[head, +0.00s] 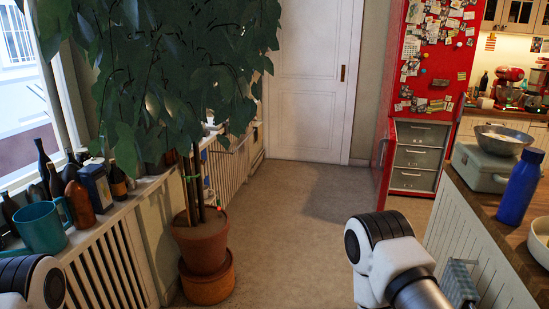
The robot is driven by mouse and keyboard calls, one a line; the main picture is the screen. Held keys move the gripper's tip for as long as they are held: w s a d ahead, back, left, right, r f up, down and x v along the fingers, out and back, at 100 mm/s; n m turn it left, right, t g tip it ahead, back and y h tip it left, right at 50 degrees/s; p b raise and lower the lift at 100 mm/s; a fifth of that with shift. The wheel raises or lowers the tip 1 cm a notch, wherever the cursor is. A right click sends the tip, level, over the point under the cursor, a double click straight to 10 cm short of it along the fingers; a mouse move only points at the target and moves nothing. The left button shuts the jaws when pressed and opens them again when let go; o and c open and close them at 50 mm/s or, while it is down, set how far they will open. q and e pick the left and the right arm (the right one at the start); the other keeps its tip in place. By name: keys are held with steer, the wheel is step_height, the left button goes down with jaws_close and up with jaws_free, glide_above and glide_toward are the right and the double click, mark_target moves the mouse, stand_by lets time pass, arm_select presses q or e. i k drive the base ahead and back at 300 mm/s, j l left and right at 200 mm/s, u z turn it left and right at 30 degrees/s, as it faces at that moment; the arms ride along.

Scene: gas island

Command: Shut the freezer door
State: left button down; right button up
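The tall red fridge-freezer (440,55) stands at the back right, covered in magnets and papers. Its lower freezer compartment is open, and several grey drawers (418,157) show inside. The red freezer door (384,160) is swung out on the left side of the compartment and is seen nearly edge-on. Its handle cannot be made out. Parts of my two arms show at the bottom edge, well short of the fridge. Neither gripper is in view.
A potted plant (203,245) stands left of the floor, its leaves hanging over the view. A kitchen island (480,235) with a blue bottle (521,187) and metal bowl (503,138) borders the right. Open floor (305,220) leads to a closed white door (310,80).

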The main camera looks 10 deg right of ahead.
mark_target(390, 141)
steer(key=i+l+z, duration=0.25)
steer(key=i, duration=0.4)
steer(key=i+l+z, duration=0.1)
steer(key=i+z, duration=0.2)
steer(key=i, duration=0.4)
steer(key=i+z, duration=0.25)
steer(key=i, duration=0.4)
steer(key=i+j+z, duration=0.25)
steer(key=i, duration=0.4)
steer(key=i+j+z, duration=0.25)
steer(key=i, duration=0.4)
steer(key=i+j+z, duration=0.3)
steer(key=i+j, duration=0.2)
steer(key=i, duration=0.15)
steer(key=i+j+z, duration=0.25)
steer(key=i+j, duration=0.3)
steer(key=j+u, duration=0.15)
steer(key=u, duration=0.2)
